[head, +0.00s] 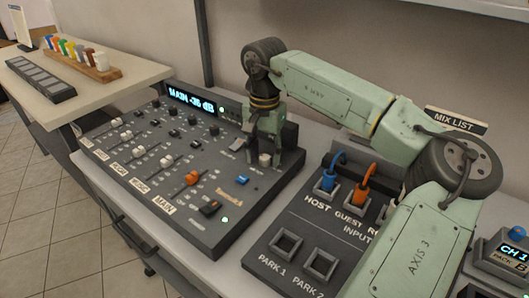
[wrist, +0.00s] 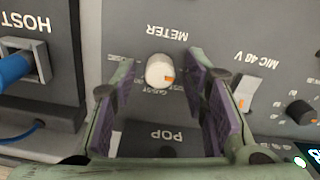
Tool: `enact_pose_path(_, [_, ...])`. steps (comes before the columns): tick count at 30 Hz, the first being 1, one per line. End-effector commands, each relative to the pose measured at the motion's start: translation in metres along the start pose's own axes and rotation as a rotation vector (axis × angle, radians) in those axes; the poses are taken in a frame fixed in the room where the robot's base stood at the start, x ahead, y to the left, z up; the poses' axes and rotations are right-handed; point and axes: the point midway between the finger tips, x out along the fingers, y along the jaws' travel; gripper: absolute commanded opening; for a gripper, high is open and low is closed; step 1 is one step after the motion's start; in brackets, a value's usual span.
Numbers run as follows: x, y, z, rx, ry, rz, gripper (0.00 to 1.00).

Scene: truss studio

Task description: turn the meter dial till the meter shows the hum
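In the head view the dial (head: 265,160) shows below my gripper. My gripper (wrist: 157,82) is open, with its purple-padded fingers on either side of the dial and visible gaps to it. The meter display (head: 192,100) on the mixer (head: 215,225) reads MAIN, about -35 dB.
A MIC 48 V switch (wrist: 246,94) and a dark knob (wrist: 301,112) lie right of my fingers. A patch panel (head: 300,222) with a blue plug (head: 328,180) and an orange plug (head: 362,187) stands right of the mixer. Sliders (head: 150,160) fill the mixer's left.

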Motion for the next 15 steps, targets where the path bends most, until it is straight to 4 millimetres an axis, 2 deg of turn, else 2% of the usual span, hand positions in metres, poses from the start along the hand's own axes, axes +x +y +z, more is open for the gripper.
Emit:
enact_pose_path(2, [-0.0002, 0.0, 0.0, 0.0, 0.0, 0.0, 0.34])
enact_pose_path(15, [-0.0005, -0.0003, 0.0001, -0.001, 0.0, 0.0, 0.04])
